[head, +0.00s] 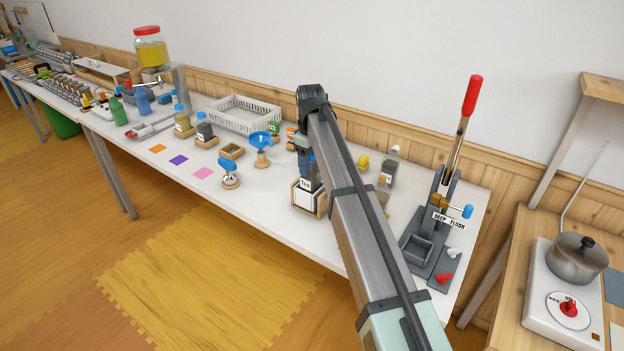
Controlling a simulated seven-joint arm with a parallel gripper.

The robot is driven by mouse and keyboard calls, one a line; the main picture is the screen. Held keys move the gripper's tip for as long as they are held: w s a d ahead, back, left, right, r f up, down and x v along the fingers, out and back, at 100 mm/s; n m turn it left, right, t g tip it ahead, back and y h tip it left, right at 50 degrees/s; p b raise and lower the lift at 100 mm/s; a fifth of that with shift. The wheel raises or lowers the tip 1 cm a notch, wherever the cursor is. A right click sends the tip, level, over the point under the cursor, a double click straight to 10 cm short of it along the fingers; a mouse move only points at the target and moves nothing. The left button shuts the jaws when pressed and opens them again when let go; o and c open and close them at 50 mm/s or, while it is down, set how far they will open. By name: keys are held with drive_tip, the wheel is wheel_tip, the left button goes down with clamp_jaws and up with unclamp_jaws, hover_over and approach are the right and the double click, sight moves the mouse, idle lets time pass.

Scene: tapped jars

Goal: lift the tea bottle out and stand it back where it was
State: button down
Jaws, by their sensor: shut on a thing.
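The tea bottle (305,185) has a white label reading "Tea" and stands upright at the wooden holder (323,206) near the table's middle right. My gripper (307,165) points down from above and is shut on the tea bottle's upper part. My arm comes in from the lower right and hides the bottle's right side and part of the holder. I cannot tell whether the bottle rests on the holder's floor or is slightly raised.
The white table (262,208) has free room at its front edge. Right are a grey bottle (389,170) and a lever press (440,205) with a red handle.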

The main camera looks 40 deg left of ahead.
drive_tip(key=shift+r, duration=2.6)
drive_tip(key=s+a+f, duration=0.1)
drive_tip(key=a+f, duration=0.1)
drive_tip(key=a, duration=0.5)
drive_tip(key=s+a+f, duration=0.1)
drive_tip(key=a+f, duration=0.1)
drive_tip(key=a, duration=0.6)
drive_tip(key=shift+s+f, duration=0.15)
drive_tip(key=shift+f, duration=0.25)
drive_tip(key=shift+f, duration=0.15)
drive_tip(key=shift+f, duration=2.75)
drive_tip(key=shift+f, duration=0.65)
